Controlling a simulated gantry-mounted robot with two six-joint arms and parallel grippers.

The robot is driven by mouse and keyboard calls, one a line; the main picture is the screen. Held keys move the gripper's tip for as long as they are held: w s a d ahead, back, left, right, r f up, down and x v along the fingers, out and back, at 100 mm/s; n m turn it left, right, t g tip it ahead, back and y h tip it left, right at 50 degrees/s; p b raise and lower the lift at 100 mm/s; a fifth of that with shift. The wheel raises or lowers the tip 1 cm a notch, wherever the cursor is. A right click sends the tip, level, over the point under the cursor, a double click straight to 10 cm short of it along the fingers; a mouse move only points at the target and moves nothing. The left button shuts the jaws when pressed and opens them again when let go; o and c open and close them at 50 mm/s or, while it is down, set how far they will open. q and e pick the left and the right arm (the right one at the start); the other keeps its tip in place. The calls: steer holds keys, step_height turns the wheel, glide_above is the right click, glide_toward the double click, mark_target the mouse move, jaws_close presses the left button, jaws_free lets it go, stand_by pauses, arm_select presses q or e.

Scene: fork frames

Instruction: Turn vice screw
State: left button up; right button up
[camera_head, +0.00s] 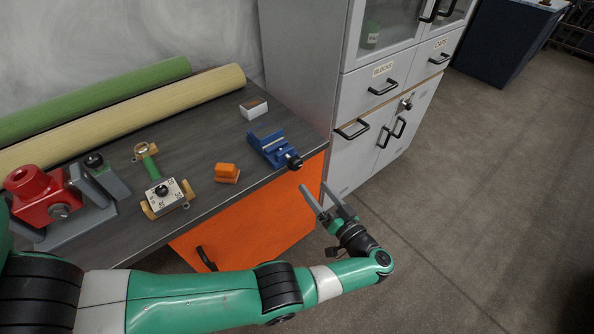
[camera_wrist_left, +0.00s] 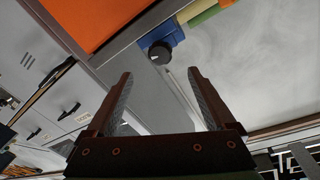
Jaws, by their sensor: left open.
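A small blue vice (camera_head: 268,148) stands on the dark worktop near its right front corner. Its black screw knob (camera_head: 294,162) sticks out past the bench edge. In the left wrist view the blue vice (camera_wrist_left: 168,36) and its round black knob (camera_wrist_left: 159,52) show beyond the fingers, near the top middle. My left gripper (camera_head: 317,192) is open and empty, in front of the bench, to the right of and nearer than the knob. Its two fingers also show in the left wrist view (camera_wrist_left: 158,88), apart, with nothing between them. My right gripper is out of view.
The worktop (camera_head: 210,135) also holds an orange block (camera_head: 227,173), a small box (camera_head: 253,107), a dial device (camera_head: 164,192), a red machine (camera_head: 48,195) and long green and cream rolls (camera_head: 130,117). A grey cabinet (camera_head: 375,90) stands to the right. Open floor (camera_head: 480,200) lies farther right.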

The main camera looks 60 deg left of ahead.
mark_target(298, 166)
arm_select(q)
steer(key=a, duration=0.7)
steer(key=s+a, duration=0.1)
steer(key=a, duration=0.3)
steer(key=shift+a, duration=0.25)
steer(key=c, duration=1.4)
